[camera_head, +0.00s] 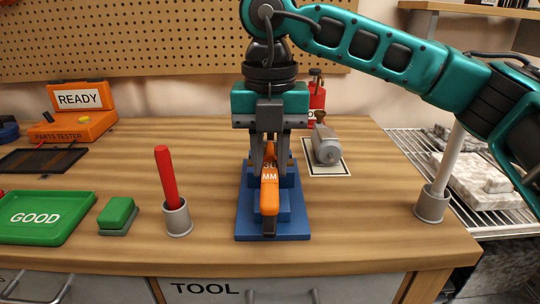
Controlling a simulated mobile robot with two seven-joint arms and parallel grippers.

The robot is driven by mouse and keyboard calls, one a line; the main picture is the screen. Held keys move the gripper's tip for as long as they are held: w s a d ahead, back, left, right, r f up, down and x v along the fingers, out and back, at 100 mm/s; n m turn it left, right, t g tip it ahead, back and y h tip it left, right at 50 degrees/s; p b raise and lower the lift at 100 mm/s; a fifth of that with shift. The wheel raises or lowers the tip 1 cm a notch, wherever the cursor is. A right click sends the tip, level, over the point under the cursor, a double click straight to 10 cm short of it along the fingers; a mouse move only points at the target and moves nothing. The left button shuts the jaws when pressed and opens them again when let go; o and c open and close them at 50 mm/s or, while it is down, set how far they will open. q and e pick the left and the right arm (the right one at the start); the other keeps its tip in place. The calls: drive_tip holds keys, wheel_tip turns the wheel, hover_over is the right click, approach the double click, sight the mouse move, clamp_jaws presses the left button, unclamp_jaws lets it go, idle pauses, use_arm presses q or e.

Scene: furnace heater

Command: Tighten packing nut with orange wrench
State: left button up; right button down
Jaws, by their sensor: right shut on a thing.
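My right gripper (270,155) comes down from above at the middle of the bench. It is shut on the orange wrench (269,190), which is marked "MM". The wrench sits over a blue stepped fixture (245,215) and points toward the bench's front edge. The packing nut cannot be made out; the gripper and wrench cover the middle of the fixture. My left gripper is not in view.
A red rod in a grey cup (177,218), a green block (117,214) and a green "GOOD" tray (80,222) stand left. A grey metal part (326,146) lies on a pad behind right. A grey cup (432,205) holds a white rod at right. The bench (365,215) is clear between.

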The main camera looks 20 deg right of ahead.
drive_tip(key=shift+f+b, duration=0.95)
drive_tip(key=shift+f, duration=0.25)
idle(0.5)
drive_tip(key=shift+w+a+r+m, duration=0.1)
drive_tip(key=shift+w+a+m, duration=0.15)
drive_tip(key=shift+a+m, duration=0.3)
drive_tip(key=shift+w+a+m+p, duration=0.15)
drive_tip(key=shift+w+a+m, duration=0.15)
drive_tip(key=shift+a+m, duration=0.3)
drive_tip(key=shift+w+a+m+p, duration=0.15)
drive_tip(key=shift+w+a+m, duration=0.1)
drive_tip(key=shift+a+m, duration=0.25)
drive_tip(key=shift+w+a+m+p, duration=0.45)
drive_tip(key=shift+w+a+m, duration=0.75)
drive_tip(key=shift+m, duration=0.55)
